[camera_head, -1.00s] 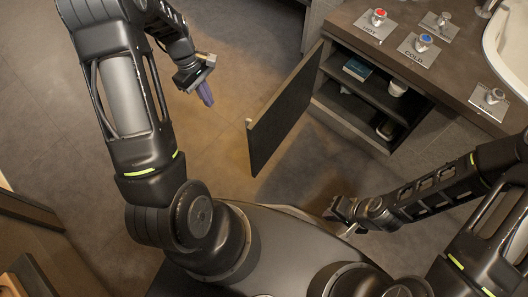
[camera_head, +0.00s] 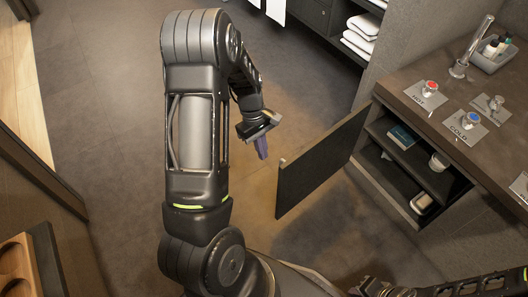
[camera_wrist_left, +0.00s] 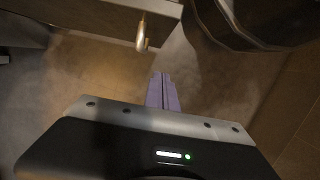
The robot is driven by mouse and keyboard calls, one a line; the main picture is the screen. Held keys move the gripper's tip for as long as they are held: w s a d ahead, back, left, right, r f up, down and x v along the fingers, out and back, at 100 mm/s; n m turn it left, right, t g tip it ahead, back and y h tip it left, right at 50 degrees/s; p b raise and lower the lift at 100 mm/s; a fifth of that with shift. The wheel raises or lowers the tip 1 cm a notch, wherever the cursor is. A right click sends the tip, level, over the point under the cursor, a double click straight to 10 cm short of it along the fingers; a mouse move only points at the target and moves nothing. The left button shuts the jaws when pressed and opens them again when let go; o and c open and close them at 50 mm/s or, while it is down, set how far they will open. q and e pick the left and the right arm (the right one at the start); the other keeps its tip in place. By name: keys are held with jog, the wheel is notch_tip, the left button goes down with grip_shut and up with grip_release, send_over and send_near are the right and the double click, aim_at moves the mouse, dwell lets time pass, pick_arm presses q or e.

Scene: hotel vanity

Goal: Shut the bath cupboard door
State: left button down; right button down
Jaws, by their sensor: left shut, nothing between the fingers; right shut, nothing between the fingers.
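The bath cupboard door (camera_head: 322,168) stands wide open, a dark panel jutting out from the left side of the cupboard (camera_head: 372,190). A small pale knob (camera_head: 283,162) sits at its free edge. My left gripper (camera_head: 263,150) is shut and empty, its purple fingers pointing down just left of that edge, seemingly apart from it. In the left wrist view, the shut fingers (camera_wrist_left: 161,80) point toward a brass-coloured knob (camera_wrist_left: 141,36) on a panel edge. My right gripper (camera_head: 360,288) is low at the bottom edge, partly cut off, shut and empty.
Inside the cupboard are a blue-and-white box (camera_head: 401,136), a white cup (camera_head: 438,162) and a pale item (camera_head: 421,203). The countertop (camera_head: 440,85) above carries taps and labelled plates. Towels (camera_head: 362,28) lie on shelves behind. The floor left of the door is clear.

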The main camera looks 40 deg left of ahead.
pick_arm(q)
jog(key=s+d+f+b, duration=0.1)
jog(key=d+f+b, duration=0.1)
jog(key=d+f, duration=0.3)
jog(key=shift+b+x, duration=0.3)
jog(key=shift+x, duration=0.9)
jog(key=shift+d, duration=0.2)
